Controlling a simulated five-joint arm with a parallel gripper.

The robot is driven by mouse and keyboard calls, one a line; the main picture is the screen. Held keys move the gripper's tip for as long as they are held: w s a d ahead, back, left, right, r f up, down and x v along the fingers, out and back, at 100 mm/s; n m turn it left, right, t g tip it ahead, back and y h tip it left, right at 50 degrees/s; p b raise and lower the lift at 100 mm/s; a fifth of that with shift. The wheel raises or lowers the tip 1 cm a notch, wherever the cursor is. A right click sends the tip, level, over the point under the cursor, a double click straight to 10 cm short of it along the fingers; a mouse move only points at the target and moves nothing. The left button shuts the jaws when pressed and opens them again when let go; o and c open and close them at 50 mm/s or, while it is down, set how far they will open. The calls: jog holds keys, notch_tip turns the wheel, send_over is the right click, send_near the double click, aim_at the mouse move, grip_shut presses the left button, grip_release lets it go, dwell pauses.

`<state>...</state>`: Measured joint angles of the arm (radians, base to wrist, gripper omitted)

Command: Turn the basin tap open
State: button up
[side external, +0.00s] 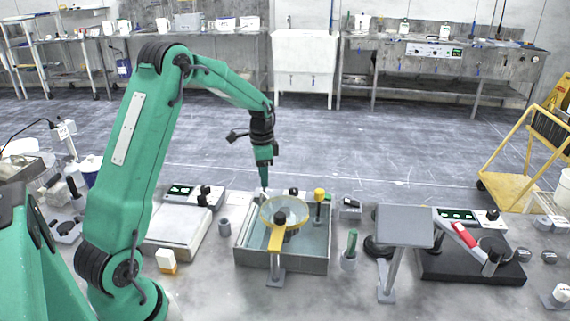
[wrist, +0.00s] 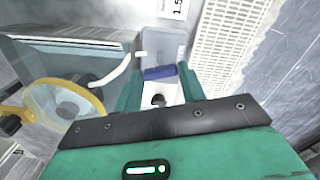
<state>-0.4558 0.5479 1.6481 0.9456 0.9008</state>
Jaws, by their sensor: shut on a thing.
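My gripper (side external: 264,185) points down at the back left corner of the basin (side external: 326,266). In the wrist view my gripper (wrist: 160,70) has its two green fingers on either side of the tap's blue handle (wrist: 159,72), and is shut on it. A pale curved spout (wrist: 112,69) reaches from beside the handle over the basin, to the left. The tap is mostly hidden behind the fingers in the side view. I cannot make out any water running from the spout.
A yellow-rimmed magnifier (side external: 275,240) stands over the basin, close to my gripper. A yellow-topped knob (side external: 319,194) stands at the basin's right. A scale (side external: 176,232) lies left; a grey panel on a post (side external: 405,226) and a dark polishing unit (side external: 470,268) stand right.

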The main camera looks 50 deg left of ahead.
jog(key=n, duration=1.2)
dwell(0.4)
jog(key=shift+r, duration=0.1)
jog(key=o, duration=1)
jog(key=shift+r, duration=3.85)
